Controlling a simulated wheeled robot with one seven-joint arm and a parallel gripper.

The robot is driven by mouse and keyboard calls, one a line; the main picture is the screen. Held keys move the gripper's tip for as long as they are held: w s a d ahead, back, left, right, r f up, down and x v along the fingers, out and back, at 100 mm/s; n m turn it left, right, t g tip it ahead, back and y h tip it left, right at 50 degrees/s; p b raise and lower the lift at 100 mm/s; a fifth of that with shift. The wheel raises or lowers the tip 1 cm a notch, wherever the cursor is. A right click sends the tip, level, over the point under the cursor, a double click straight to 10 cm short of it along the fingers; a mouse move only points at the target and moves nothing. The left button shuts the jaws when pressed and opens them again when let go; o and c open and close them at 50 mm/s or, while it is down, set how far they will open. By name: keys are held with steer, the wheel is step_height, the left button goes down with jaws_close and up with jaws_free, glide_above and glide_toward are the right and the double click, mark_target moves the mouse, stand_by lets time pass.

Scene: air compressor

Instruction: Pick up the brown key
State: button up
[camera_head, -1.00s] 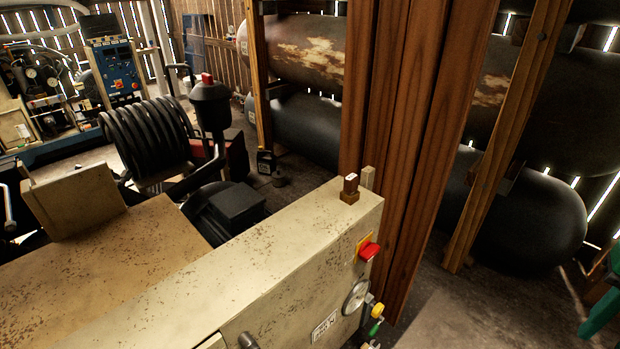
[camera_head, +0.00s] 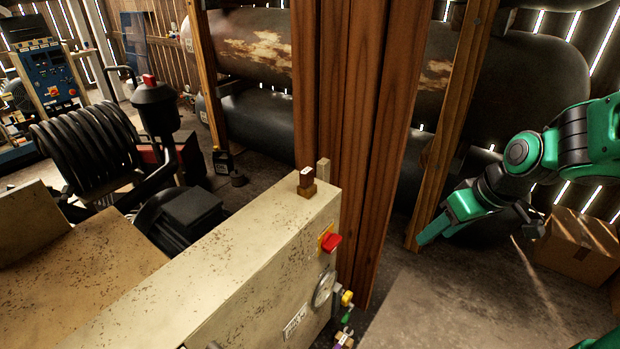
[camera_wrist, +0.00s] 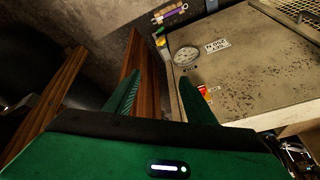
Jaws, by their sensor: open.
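A small brown block with a pale top (camera_head: 306,182), which looks like the brown key, stands upright on the top far corner of the beige cabinet (camera_head: 225,260) in the head view. I cannot make it out in the wrist view. My gripper (camera_wrist: 160,76) is open and empty, with its two green fingers apart and the cabinet's gauge side beyond them. In the head view my green arm (camera_head: 525,155) is at the right, across the wooden posts from the block and well apart from it.
A red switch (camera_head: 331,242) and a round gauge (camera_head: 324,288) sit on the cabinet's end. Brown wooden posts (camera_head: 352,130) rise just behind it. Dark tanks (camera_head: 262,125) lie behind the posts. A cardboard box (camera_head: 577,246) stands at the right. Floor between is clear.

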steer(key=w+a+n+t+y, duration=0.1)
steer(key=w+a+n+y, duration=0.25)
steer(key=a, duration=0.35)
steer(key=w+a+n+t+y, duration=0.1)
steer(key=w+a+n+y, duration=0.1)
steer(key=w+a, duration=0.4)
steer(key=n+t+y, duration=0.1)
steer(key=t+y, duration=0.2)
steer(key=y, duration=0.1)
glide_toward(313, 174)
steer(key=shift+h, duration=0.25)
steer(key=x, duration=0.4)
steer(key=shift+a+f, duration=0.15)
steer(key=shift+a, duration=0.1)
steer(key=x, duration=0.4)
steer(key=shift+w+a, duration=0.15)
steer(key=shift+a, duration=0.1)
steer(key=shift+s+x, duration=0.2)
steer(key=shift+x, duration=3)
steer(key=shift+a, duration=0.2)
steer(key=c, duration=1.2)
